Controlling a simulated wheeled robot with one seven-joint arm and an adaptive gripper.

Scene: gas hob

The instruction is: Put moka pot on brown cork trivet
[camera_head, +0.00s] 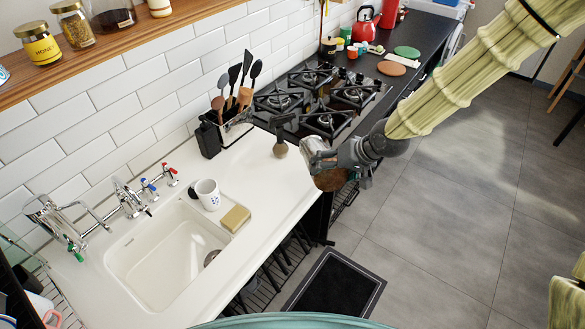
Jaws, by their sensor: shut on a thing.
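My gripper (338,160) is in the middle of the view, in front of the counter's edge near the hob. It is shut on a silver and brown thing, which I take to be the moka pot (318,150). The pot looks tilted and is held in the air, partly hidden by the fingers. The brown cork trivet (392,68) is a flat round disc on the dark counter beyond the hob. Its top looks bare. My gripper is well apart from it, on the near side of the hob.
The gas hob (322,100) with black grates lies between my gripper and the trivet. A green disc (407,51), a red kettle (365,24) and several small cups stand near the trivet. A utensil holder (232,128) and sink (165,255) are left. Open floor lies right.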

